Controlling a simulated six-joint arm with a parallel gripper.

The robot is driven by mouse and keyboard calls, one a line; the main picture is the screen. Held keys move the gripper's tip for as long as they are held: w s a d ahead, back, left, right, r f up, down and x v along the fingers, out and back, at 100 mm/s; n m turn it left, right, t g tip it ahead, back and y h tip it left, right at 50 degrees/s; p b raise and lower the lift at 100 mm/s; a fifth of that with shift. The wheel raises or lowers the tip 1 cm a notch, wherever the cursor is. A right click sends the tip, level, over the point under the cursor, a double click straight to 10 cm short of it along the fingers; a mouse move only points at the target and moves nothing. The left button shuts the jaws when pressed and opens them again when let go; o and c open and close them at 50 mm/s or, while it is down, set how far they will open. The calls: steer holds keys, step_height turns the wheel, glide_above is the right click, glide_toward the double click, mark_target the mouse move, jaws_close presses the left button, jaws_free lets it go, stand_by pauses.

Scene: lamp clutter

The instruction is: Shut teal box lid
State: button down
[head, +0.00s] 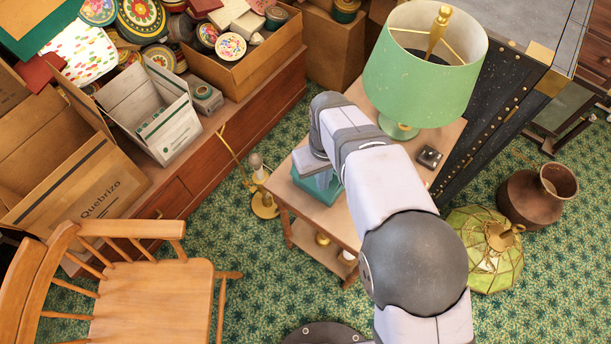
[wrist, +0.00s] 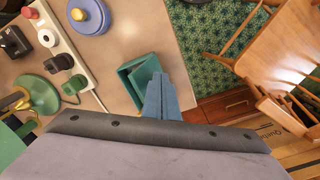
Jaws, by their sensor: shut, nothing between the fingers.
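The teal box (head: 326,196) sits on the small wooden table, mostly hidden under my wrist in the head view. In the wrist view the teal box (wrist: 138,76) shows as a small angular shape with a darker inner part. I cannot tell exactly how far its lid is open. My gripper (wrist: 160,79) is shut and empty, with its blue-grey fingers right beside the box's right side in the wrist view. Whether they touch it is unclear. In the head view my gripper (head: 318,178) is over the box and partly hidden by the arm.
A green lamp (head: 420,70) stands at the table's back. The wrist view shows a power strip (wrist: 60,42), a blue round object (wrist: 89,16) and the green lamp base (wrist: 40,94) on the table. A wooden chair (head: 155,300) is at the left front.

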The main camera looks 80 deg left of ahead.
steer(key=shift+w+a+p, duration=0.35)
steer(key=shift+w+a, duration=0.4)
steer(key=shift+r, duration=0.15)
stand_by(1.0)
step_height(320, 180, up, 8)
steer(key=p, duration=0.6)
stand_by(0.4)
stand_by(0.3)
